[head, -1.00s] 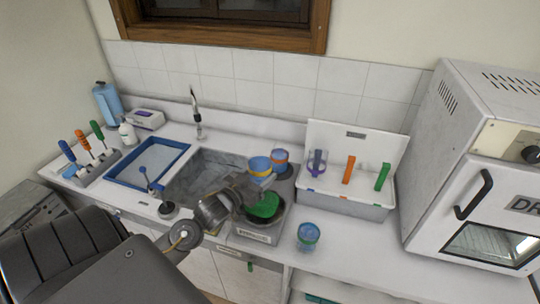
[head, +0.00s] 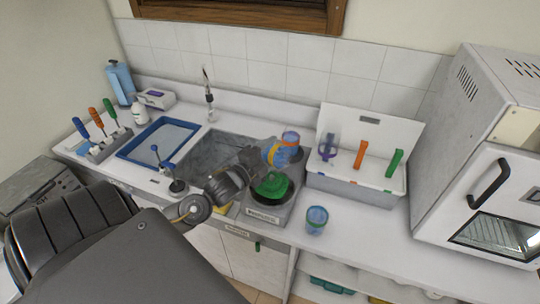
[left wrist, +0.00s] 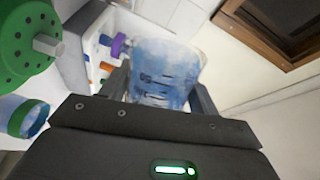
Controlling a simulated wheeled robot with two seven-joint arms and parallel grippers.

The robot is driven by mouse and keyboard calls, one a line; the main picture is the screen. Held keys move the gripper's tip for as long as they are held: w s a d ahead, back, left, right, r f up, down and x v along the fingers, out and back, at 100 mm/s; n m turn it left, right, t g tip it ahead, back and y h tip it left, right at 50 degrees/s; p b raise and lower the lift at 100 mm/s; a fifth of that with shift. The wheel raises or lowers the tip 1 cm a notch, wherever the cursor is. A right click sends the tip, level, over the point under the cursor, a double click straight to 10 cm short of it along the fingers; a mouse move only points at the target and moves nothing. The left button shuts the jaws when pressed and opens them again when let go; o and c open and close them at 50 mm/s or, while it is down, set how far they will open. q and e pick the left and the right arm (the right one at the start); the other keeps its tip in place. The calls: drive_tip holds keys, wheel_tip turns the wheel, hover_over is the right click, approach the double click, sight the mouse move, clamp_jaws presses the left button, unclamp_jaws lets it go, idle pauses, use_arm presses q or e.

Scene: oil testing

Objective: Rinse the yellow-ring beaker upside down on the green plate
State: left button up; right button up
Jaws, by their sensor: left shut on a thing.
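My left gripper (head: 262,157) is shut on the yellow-ring beaker (head: 275,154), a clear bluish cup with a yellow band. It is held tilted on its side above and behind the green plate (head: 270,186), apart from it. In the left wrist view the beaker (left wrist: 165,72) fills the space between the two fingers (left wrist: 160,92); its yellow band is not clear there. The green plate (left wrist: 22,45) shows at the upper left of that view, with holes and a pale central post. My right gripper is not in view.
A green-ring beaker (head: 317,220) stands on the counter (head: 365,229) to the right. A white box (head: 352,188) with coloured clips is behind it. The sink (head: 208,160) lies left; an oven (head: 478,160) stands right.

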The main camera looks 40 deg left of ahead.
use_arm(q)
drive_tip(key=m+b, duration=0.3)
drive_tip(key=m, duration=0.1)
drive_tip(key=m+b, duration=0.2)
drive_tip(key=m, duration=0.2)
drive_tip(key=m+b, duration=0.3)
drive_tip(key=m, duration=0.1)
drive_tip(key=shift+d+f+m+b, duration=0.1)
drive_tip(key=shift+f+m+b, duration=0.15)
drive_tip(key=shift+m+b, duration=0.15)
drive_tip(key=m+b, duration=0.7)
drive_tip(key=shift+d+r+m, duration=0.1)
drive_tip(key=shift+d+m, duration=0.05)
drive_tip(key=shift+m, duration=0.25)
wheel_tip(320, 180, down, 4)
drive_tip(key=b, duration=0.4)
drive_tip(key=shift+b, duration=0.4)
drive_tip(key=shift+f+b, duration=0.75)
drive_tip(key=shift+b, duration=0.15)
drive_tip(key=o, duration=0.4)
drive_tip(key=c, duration=0.4)
drive_tip(key=shift+f, duration=0.15)
